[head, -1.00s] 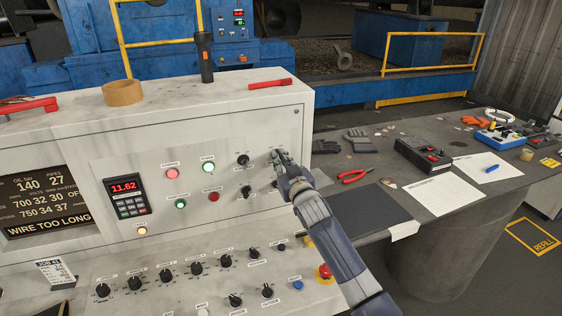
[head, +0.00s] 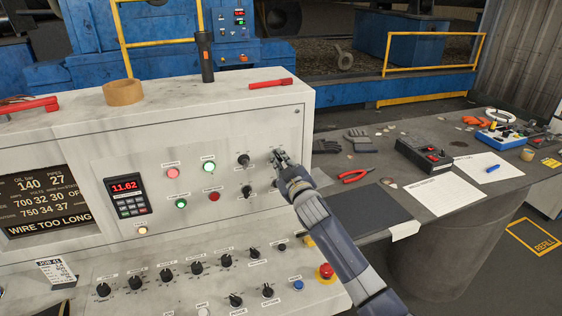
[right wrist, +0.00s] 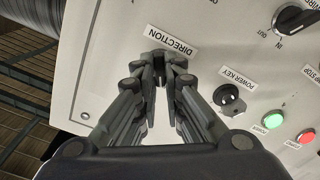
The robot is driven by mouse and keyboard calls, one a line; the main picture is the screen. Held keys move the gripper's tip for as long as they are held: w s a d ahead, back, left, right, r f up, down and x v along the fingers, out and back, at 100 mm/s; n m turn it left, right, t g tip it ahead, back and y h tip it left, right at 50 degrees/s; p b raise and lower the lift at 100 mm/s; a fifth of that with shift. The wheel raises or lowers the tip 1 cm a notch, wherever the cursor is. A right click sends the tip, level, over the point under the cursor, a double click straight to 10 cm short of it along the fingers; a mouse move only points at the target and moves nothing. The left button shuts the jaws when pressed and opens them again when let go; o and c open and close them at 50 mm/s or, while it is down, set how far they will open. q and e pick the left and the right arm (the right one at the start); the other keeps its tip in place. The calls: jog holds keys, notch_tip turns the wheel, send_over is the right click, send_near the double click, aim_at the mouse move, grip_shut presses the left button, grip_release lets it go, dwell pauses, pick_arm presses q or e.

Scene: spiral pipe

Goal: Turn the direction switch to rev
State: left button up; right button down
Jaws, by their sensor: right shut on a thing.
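The direction switch is a dark knob on the light upper panel of the console, under the label "DIRECTION" (right wrist: 171,40), which appears upside down in the right wrist view. My right gripper (head: 279,157) is at the top right of that panel. In the right wrist view, my right gripper (right wrist: 160,66) has its fingertips close together around the direction switch, shut on it. The fingers hide most of the knob, so its pointer and position cannot be read. My left gripper is not in view.
A power key switch (right wrist: 230,98) sits beside the fingers. A black knob (head: 243,160), lit buttons and a keypad with red digits (head: 125,187) share the panel. A red emergency button (head: 325,271) is lower down. A grey table (head: 440,135) with tools stands to the right.

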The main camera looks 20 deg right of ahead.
jog(key=c, duration=1.7)
grip_release()
jog(key=s, duration=1.2)
jog(key=shift+d, duration=0.2)
